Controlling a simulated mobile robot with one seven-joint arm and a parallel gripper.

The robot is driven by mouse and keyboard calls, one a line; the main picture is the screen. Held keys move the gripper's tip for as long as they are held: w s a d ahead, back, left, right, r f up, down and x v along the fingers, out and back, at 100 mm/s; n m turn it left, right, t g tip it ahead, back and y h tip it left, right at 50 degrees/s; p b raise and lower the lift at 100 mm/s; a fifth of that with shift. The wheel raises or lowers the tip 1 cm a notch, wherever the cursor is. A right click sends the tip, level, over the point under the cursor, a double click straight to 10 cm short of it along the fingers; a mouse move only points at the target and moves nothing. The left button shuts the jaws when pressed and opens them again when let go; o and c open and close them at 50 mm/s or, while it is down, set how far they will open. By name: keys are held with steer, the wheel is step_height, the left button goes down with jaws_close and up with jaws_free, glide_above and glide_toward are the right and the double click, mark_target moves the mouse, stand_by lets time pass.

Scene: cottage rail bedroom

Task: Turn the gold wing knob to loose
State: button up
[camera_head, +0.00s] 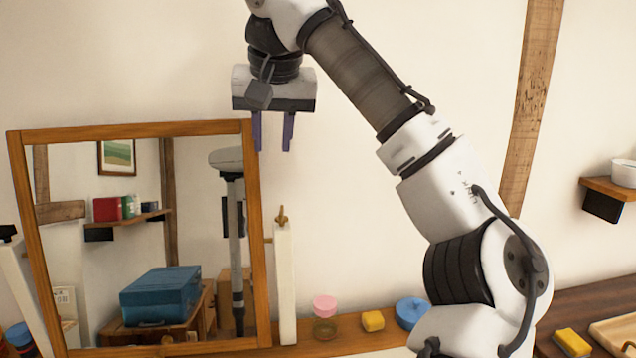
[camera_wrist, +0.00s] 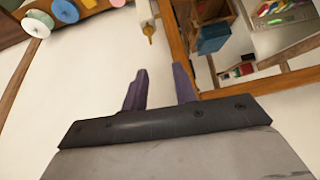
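The gold wing knob (camera_head: 281,215) sits at the top of a white post to the right of the framed mirror (camera_head: 251,210). In the wrist view the gold wing knob (camera_wrist: 149,31) shows near the top edge, beyond the fingertips. My gripper (camera_head: 273,148) points down above the knob, apart from it. Its two purple fingers are spread with nothing between them. In the wrist view my gripper (camera_wrist: 160,80) also shows the gap between its fingers. The knob is small in both views, so its exact turn is hard to tell.
A wall shelf (camera_head: 612,187) is at far right. The wall around my gripper is bare.

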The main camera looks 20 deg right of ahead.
mark_target(281, 209)
steer(key=shift+m+g+h, duration=0.4)
steer(key=shift+m+h, duration=0.2)
steer(key=shift+m, duration=0.1)
steer(key=x, duration=0.4)
steer(key=p+x, duration=0.1)
steer(key=x, duration=0.4)
steer(key=p+x, duration=0.1)
steer(key=x, duration=0.4)
steer(key=shift+s+f, duration=0.2)
steer(key=shift+f, duration=0.15)
jaws_close()
